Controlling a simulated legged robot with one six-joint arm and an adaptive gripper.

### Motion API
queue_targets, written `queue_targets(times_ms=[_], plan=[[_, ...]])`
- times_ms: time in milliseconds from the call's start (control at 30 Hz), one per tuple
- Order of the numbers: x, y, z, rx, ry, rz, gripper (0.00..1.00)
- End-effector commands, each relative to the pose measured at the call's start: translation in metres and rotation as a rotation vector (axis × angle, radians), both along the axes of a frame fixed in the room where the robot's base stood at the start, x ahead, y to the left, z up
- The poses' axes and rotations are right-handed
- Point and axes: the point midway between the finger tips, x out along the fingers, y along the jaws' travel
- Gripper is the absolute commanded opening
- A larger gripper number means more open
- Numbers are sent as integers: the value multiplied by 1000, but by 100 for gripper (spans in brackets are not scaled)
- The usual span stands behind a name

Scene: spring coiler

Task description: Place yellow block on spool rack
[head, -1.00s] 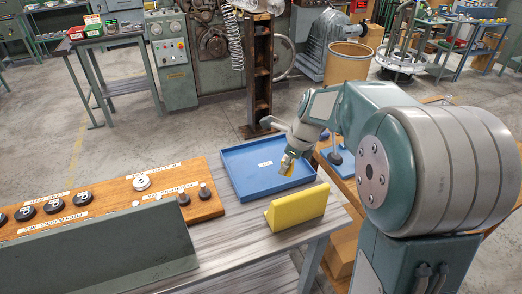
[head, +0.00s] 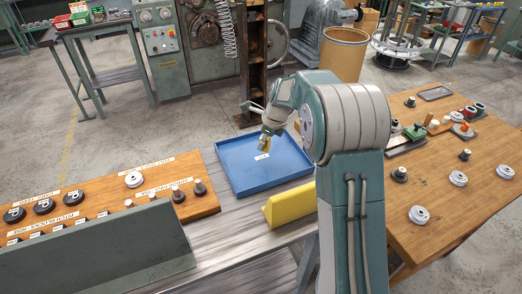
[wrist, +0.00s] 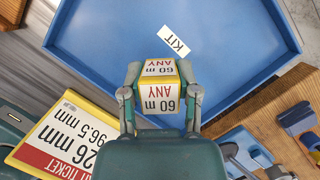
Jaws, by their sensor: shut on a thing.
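My gripper (head: 264,143) is over the blue tray (head: 232,178). In the wrist view my gripper (wrist: 160,95) has both fingers closed on the sides of a small yellow block (wrist: 161,69). The block has white labels reading "60 m ANY". It appears held above the tray floor (wrist: 200,30), which carries a "KIT" label; the exact gap is hard to tell. In the head view the block is small and partly hidden by the gripper. No spool rack can be clearly identified. A blue stand-like thing (wrist: 297,116) shows partly at the wrist view's right edge.
A yellow wedge-shaped ticket holder (head: 290,204) stands in front of the tray. A wooden board (head: 150,168) with dark knobs and pegs lies left, behind a grey-green panel (head: 110,245). A wooden table (head: 455,200) with several round pieces is at right. A dark post (head: 252,70) rises behind.

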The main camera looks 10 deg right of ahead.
Motion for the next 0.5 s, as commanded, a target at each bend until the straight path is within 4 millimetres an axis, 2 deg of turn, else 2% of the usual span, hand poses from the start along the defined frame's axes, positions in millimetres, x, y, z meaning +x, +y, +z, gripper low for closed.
queue_targets(times_ms=[100,333,500], plan=[[12,2,-16,0,2,1,0],[24,4,-30,1,1,-1,0],[22,3,-55,1,1,-2,0]])
